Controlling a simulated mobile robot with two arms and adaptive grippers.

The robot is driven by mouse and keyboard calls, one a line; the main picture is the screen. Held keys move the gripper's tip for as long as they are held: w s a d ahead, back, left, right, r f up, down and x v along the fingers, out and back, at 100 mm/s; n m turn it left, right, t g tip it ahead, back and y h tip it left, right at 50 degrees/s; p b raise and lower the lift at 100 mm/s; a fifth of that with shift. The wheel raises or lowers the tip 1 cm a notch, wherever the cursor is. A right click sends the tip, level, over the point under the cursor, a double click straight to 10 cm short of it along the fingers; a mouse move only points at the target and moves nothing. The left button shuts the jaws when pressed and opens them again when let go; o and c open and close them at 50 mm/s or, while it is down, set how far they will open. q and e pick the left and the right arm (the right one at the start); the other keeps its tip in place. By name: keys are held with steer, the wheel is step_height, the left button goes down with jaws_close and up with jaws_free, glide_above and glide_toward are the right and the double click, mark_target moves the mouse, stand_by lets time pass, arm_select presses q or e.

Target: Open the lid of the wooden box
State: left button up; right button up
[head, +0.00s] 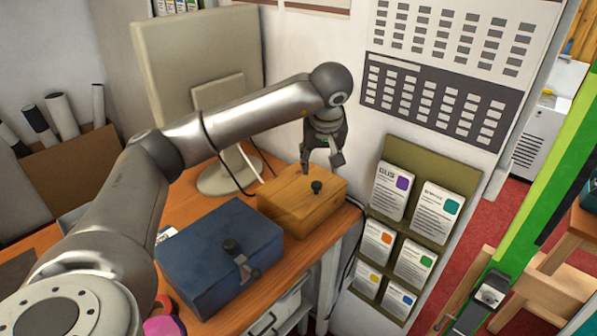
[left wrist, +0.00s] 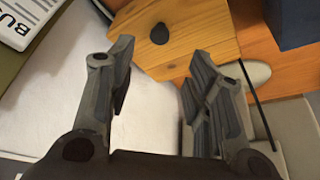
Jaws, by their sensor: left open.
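The wooden box (head: 291,209) sits near the back right corner of the bench, with its lid (head: 290,190) shut and a small black knob (head: 316,187) on top. The lid (left wrist: 190,45) and knob (left wrist: 159,33) also show in the left wrist view, beyond the fingertips. My left gripper (head: 322,168) is open and empty above the box, close to the knob and pointing down. In the left wrist view my left gripper's fingers (left wrist: 155,70) are spread apart, with the knob ahead of them and not between them. My right gripper is not in view.
A blue box (head: 205,262) with a black knob and a front latch stands left of the wooden box. A monitor (head: 195,75) stands behind, its round base near the wooden box. A wall with a card rack (head: 433,165) is close on the right.

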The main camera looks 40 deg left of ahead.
arm_select(q)
steer(key=p, duration=0.3)
glide_above(317, 183)
steer(key=s+d, duration=0.2)
step_height(317, 183, down, 6)
steer(key=shift+a+r, duration=0.15)
steer(key=shift+r, duration=0.05)
steer(key=x, duration=0.3)
steer(key=shift+w+a+f, duration=0.15)
steer(key=shift+a+f, duration=0.15)
steer(key=shift+a, duration=0.05)
steer(key=shift+f, duration=0.25)
steer(key=shift+c, duration=0.5)
steer(key=shift+w, duration=0.1)
jaws_close()
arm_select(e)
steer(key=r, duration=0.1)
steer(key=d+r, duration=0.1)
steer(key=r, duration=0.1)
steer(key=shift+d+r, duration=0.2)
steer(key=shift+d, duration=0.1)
